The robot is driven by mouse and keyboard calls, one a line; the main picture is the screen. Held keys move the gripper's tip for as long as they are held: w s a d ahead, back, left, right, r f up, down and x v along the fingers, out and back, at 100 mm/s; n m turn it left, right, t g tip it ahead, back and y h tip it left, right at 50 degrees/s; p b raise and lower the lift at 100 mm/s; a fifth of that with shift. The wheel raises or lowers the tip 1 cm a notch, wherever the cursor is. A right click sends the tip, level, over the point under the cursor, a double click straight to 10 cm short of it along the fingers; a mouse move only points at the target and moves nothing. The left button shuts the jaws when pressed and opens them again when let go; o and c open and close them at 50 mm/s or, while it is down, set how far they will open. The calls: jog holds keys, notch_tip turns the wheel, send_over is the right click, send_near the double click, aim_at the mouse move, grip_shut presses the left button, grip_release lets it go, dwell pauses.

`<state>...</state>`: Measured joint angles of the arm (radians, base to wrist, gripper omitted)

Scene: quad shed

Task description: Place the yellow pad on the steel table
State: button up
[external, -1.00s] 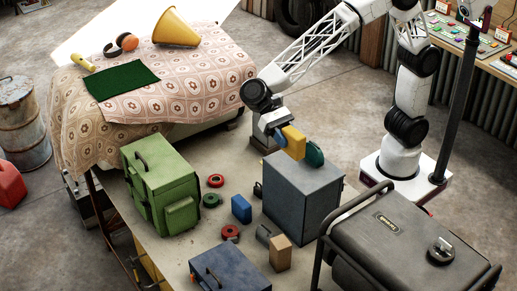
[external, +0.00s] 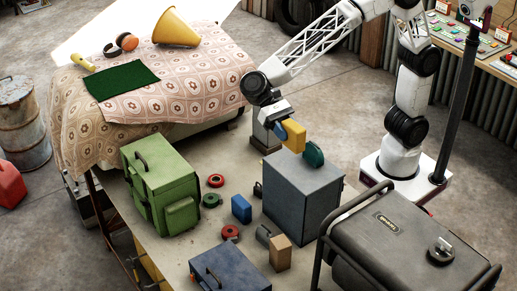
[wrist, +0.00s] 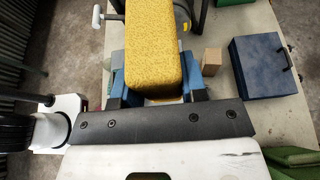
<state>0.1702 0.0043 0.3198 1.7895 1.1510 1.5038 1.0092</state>
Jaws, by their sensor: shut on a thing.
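The yellow pad (external: 293,136) is a thick block with a rough, sponge-like face. My gripper (external: 286,133) is shut on it, with blue fingers on either side, and holds it above the far end of the grey cabinet. In the wrist view the pad (wrist: 152,40) fills the space beyond the fingers (wrist: 155,90) and hides what lies under it. The table (external: 180,254), a pale worktop that I take for the steel table, bears the cabinet and several other things.
The grey cabinet (external: 300,188) has a dark green object (external: 314,154) on top, close to the pad. A dark generator (external: 400,240) stands at right.

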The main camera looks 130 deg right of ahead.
jog(key=w+d+r+m+t+h, duration=0.15)
jog(key=d+m+t+h, duration=0.45)
jog(key=d, duration=1)
jog(key=w+d+m+t+h, duration=0.25)
jog(key=d+m+t, duration=0.5)
jog(key=d, duration=0.85)
jog(key=s+d+r+m+g+h, duration=0.1)
jog(key=s+d+r+m+h, duration=0.2)
jog(key=d, duration=0.6)
jog(key=s+d+r+m+g+h, duration=0.1)
jog(key=s+d+r+m+h, duration=0.2)
jog(key=d, duration=0.7)
jog(key=s+d+r+m+g+h, duration=0.1)
jog(key=s+d+r+m+h, duration=0.2)
jog(key=d+r+m+h, duration=0.3)
jog(key=shift+s+d+r+h, duration=0.35)
jog(key=shift+d+r+h, duration=0.5)
jog(key=shift+d+r, duration=0.95)
jog(key=shift+a+r+m, duration=0.1)
jog(key=shift+m, duration=0.15)
jog(key=shift+a, duration=0.1)
